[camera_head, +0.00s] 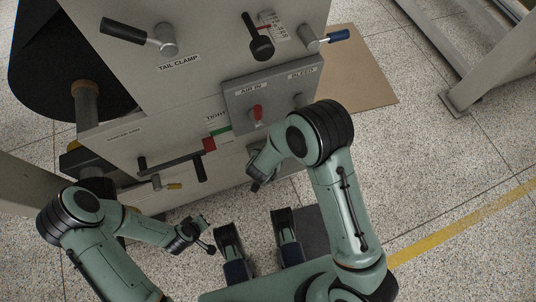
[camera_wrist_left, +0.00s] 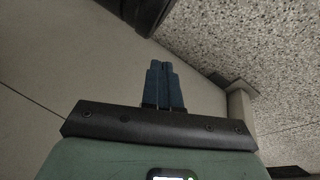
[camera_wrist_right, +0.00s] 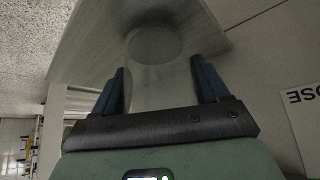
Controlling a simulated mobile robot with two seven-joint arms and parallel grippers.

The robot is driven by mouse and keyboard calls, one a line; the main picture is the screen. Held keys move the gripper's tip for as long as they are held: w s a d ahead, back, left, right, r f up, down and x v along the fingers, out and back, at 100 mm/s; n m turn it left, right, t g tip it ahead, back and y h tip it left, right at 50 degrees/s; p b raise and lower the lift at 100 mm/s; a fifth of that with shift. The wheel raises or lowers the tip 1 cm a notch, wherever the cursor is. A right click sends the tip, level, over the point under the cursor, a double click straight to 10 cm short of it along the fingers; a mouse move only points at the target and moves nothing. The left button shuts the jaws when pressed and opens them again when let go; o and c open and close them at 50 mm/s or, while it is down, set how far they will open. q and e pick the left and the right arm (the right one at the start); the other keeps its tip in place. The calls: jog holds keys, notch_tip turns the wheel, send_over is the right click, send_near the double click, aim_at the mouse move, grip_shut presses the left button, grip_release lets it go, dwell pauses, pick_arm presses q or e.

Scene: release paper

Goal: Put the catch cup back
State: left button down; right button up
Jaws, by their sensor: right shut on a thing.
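The catch cup (camera_wrist_right: 150,92) appears in the right wrist view as a pale, see-through round vessel between the two blue fingers. My right gripper (camera_wrist_right: 158,68) is shut on it. In the head view the right gripper (camera_head: 257,184) is low in front of the machine, below the grey panel (camera_head: 240,97) marked AIR IN and BLEED. I cannot make out the cup there. My left gripper (camera_head: 207,246) is low at the left in the head view, apart from the machine. In the left wrist view its blue fingers (camera_wrist_left: 162,68) are together with nothing visible between them.
The machine front (camera_head: 210,65) carries a TAIL CLAMP lever (camera_head: 135,34), a black knob (camera_head: 260,46), a blue-ended handle (camera_head: 335,37) and a low black bar handle (camera_head: 180,163). A brown mat (camera_head: 350,75) lies at its right.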

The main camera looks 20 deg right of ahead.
jog(key=shift+w+f, duration=0.25)
pick_arm(q)
jog(key=shift+s+f+g, duration=0.4)
jog(key=shift+s+f, duration=0.2)
jog(key=shift+s, duration=0.2)
pick_arm(e)
jog(key=o, duration=1.1)
jog(key=shift+f, duration=0.1)
pick_arm(q)
jog(key=shift+s+f, duration=0.1)
